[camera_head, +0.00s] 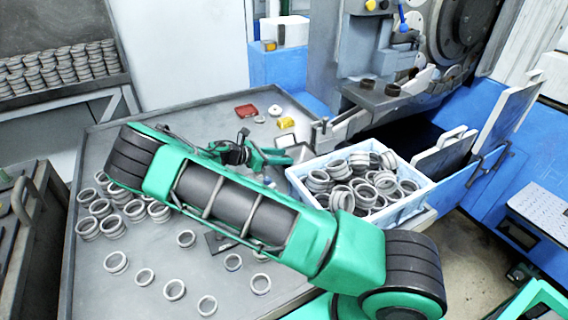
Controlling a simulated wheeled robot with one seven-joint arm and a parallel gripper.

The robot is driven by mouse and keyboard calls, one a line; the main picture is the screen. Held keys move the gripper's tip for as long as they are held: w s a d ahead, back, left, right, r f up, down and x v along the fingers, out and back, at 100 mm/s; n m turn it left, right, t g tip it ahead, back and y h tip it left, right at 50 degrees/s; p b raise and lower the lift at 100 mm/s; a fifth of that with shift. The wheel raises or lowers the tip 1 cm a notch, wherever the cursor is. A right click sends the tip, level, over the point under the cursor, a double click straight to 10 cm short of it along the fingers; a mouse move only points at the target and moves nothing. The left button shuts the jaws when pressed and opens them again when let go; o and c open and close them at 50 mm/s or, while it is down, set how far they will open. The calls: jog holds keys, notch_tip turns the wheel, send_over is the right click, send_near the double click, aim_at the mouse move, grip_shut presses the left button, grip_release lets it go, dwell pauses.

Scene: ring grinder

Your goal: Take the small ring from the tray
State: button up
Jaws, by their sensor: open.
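A light-blue and white tray (413,205) full of metal rings (357,180) stands on the right part of the grey metal table. The rings in it lie in a jumbled heap, and I cannot tell which is the small one. My green and black arm crosses the table in front of the tray's near left side. My gripper (262,157) shows small beyond the arm, left of the tray, and is open. It looks empty, apart from the rings in the tray. Its fingertips are partly hard to make out.
Several loose rings (174,289) lie on the table (110,300) in front of my arm, with more grouped at the left. A red dish (246,111) and a yellow item (285,123) lie at the back. A grinding machine (385,45) stands behind the tray.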

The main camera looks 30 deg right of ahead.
jog(key=shift+s+x, duration=0.2)
jog(key=shift+x, duration=1.2)
jog(key=shift+s+x, duration=0.15)
jog(key=shift+x, duration=1.2)
grip_shut()
